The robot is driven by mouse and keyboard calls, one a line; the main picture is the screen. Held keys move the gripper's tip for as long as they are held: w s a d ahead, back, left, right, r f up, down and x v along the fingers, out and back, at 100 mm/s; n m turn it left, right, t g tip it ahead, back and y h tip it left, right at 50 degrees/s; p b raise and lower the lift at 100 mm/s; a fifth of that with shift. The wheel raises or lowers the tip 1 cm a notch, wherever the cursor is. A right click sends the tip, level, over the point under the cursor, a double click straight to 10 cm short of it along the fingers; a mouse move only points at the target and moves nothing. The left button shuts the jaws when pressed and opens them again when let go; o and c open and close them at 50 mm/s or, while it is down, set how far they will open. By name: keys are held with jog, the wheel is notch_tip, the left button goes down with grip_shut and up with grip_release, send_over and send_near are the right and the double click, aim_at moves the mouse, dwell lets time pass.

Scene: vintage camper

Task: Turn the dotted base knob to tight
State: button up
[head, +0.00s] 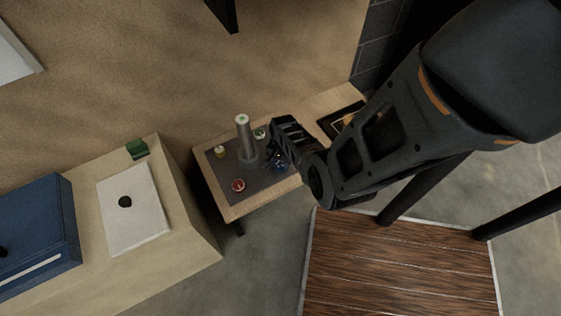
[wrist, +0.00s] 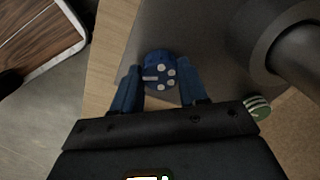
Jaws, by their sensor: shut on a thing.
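The dotted base knob (wrist: 160,72) is blue with several white dots and a white pointer line. In the wrist view it sits at the edge of a dark grey base plate (wrist: 205,25). The pointer line points left in that view. My gripper (wrist: 158,82) has one finger on each side of the knob and is shut on it. In the head view the knob (head: 281,167) shows small and blue at the base's right side, beside my gripper (head: 276,158). A grey post (head: 243,135) stands upright on the base.
Other knobs stand around the base: red (head: 238,185), yellowish (head: 220,152) and green (head: 260,133). A dark tray (head: 341,120) lies at the small table's right end. A bench with a white plate (head: 133,208), a green item (head: 137,149) and a blue box (head: 38,238) is at left.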

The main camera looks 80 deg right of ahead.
aim_at(281, 165)
jog(key=shift+m, duration=1.3)
jog(key=o, duration=1.1)
jog(key=shift+c, duration=0.2)
notch_tip(281, 165, up, 8)
jog(key=p, duration=0.4)
jog(key=shift+s+a+f, duration=0.1)
jog(key=shift+s, duration=0.05)
